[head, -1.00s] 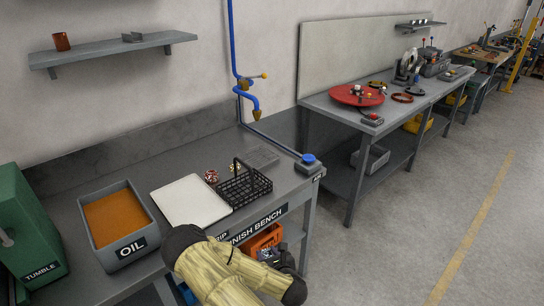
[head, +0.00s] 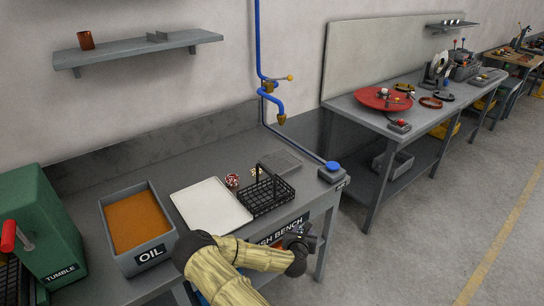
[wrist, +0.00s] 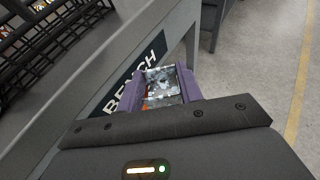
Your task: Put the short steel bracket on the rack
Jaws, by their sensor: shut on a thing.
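My gripper (wrist: 166,88) shows in the wrist view with its two purple fingers shut on a shiny, silvery steel piece (wrist: 163,82), which I take to be the short bracket. Its full shape is hard to make out. In the head view my gripper (head: 300,238) is in front of the bench's front edge, right of the sign, and the held piece is not clear there. A black wire basket with a handle (head: 266,196) stands on the bench top. A flat grey ribbed panel (head: 281,164) lies behind it; I cannot tell which one is the rack.
A white tray (head: 210,207), an oil tub (head: 138,224) and a green tumbler (head: 45,225) stand left on the bench. A blue button box (head: 332,171) is at its right end. A blue pipe (head: 258,60) hangs behind. A wall shelf (head: 135,51) holds a cup and a grey piece.

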